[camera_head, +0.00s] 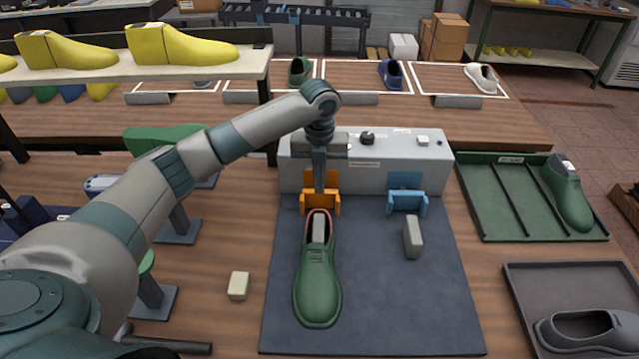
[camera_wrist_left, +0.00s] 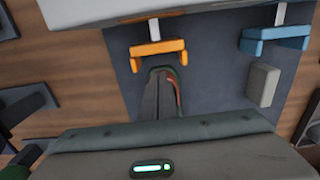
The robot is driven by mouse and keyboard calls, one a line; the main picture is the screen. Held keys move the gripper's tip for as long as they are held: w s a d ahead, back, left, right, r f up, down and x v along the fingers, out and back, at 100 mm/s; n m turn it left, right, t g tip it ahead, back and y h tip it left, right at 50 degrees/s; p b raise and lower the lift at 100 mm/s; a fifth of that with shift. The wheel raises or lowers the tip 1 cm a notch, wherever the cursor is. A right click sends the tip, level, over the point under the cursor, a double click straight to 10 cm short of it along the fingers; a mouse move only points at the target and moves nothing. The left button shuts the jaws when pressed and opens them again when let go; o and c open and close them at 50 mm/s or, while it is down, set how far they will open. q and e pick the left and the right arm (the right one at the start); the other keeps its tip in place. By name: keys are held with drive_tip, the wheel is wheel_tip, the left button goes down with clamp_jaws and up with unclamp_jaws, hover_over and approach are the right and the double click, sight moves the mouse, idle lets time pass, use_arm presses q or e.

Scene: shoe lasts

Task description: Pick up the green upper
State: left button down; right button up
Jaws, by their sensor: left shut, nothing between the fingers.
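The green upper (camera_head: 318,285) lies on the dark mat, toe toward the front, with a reddish lining at its opening. A light grey piece shows in that opening; I cannot tell what it is. In the left wrist view the opening's green rim (camera_wrist_left: 181,82) shows below the orange bracket, and the rest is hidden by my gripper body. My left gripper (camera_head: 319,188) is shut and empty. It points down at the heel end, in front of the orange bracket (camera_head: 320,203). Touching contact cannot be told. My right gripper is not in view.
A grey box (camera_head: 365,165) with a knob stands behind the mat (camera_head: 375,310). A blue bracket (camera_head: 407,203) and grey block (camera_head: 413,238) are right of the upper. A beige block (camera_head: 239,286) lies left. A green tray (camera_head: 490,200) and grey tray (camera_head: 530,285) stand right.

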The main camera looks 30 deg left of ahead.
use_arm(q)
wheel_tip(320, 180, down, 7)
drive_tip(key=p, duration=0.2)
drive_tip(key=shift+p, duration=0.3)
drive_tip(key=shift+f, duration=0.7)
